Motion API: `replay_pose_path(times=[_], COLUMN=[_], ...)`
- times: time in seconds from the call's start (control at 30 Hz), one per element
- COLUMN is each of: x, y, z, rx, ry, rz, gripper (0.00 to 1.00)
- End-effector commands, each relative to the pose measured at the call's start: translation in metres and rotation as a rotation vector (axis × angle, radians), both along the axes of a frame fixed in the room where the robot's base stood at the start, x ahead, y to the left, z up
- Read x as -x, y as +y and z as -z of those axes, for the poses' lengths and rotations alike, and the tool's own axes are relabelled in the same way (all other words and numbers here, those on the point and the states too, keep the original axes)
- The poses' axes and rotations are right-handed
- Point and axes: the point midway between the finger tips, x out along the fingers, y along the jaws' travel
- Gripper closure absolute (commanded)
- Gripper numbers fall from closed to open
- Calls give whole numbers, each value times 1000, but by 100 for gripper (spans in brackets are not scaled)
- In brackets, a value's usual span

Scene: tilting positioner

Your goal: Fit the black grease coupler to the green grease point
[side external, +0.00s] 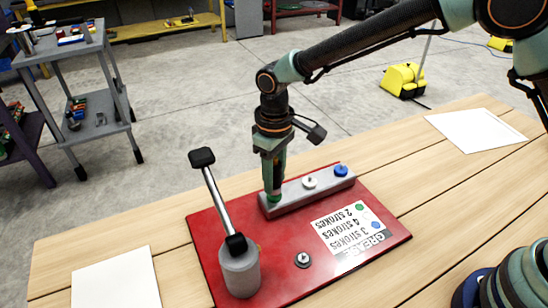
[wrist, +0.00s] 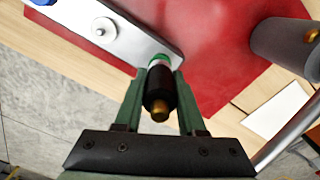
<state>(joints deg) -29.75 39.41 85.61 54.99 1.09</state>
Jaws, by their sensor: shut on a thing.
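My gripper (side external: 272,188) points down at the left end of the grey bar (side external: 325,191). In the wrist view its two green fingers are shut on the black grease coupler (wrist: 158,88), a black cylinder with a brass end toward the camera. The green grease point (wrist: 160,60) is on the bar, right at the coupler's far end. It also shows as a small green patch (side external: 274,198) under the fingers in the side view. The coupler appears to meet it, but I cannot tell whether it is seated. The fingers hide the coupler in the side view.
White (side external: 310,182) and blue (side external: 341,171) grease points stand along the bar. A grey pump cylinder (side external: 240,273) with a raised lever (side external: 217,200) stands front left on the red plate (side external: 215,240). A small round fitting (side external: 303,260) and a label card (side external: 350,229) are nearby.

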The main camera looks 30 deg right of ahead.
Motion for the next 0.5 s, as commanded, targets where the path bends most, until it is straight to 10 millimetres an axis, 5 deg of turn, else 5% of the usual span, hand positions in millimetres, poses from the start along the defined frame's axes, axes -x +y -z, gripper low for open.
replay_pose_path(times=[0.5], x=[0], y=[0], z=[12], rx=[0], ry=[-1], rz=[0], gripper=[100])
